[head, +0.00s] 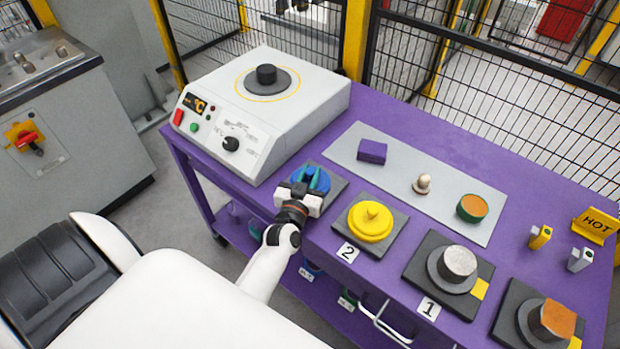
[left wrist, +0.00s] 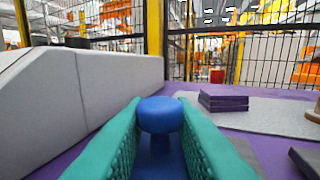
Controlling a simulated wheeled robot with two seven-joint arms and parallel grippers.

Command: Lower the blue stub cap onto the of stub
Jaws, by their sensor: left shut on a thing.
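The blue stub cap (head: 323,184) is at the dark square plate beside the heater box. My left gripper (head: 311,181) is shut on its knob; the teal fingers (left wrist: 154,150) flank the round blue knob (left wrist: 160,113) in the left wrist view. The arm partly hides the cap, and I cannot tell whether it rests on the plate or hangs just above. Several stubs show: a dark one (head: 266,74) on the heater, a silver one (head: 459,262) by label 1, and a copper-topped one (head: 553,320) at the right. My right gripper is not in view.
A white heater box (head: 226,140) stands left of the cap. A yellow cap (head: 370,221) sits on a plate close by on the right. A grey mat (head: 402,166) holds a purple block (head: 372,152), a knob and a green-orange piece. A HOT sign (head: 595,226) stands far right.

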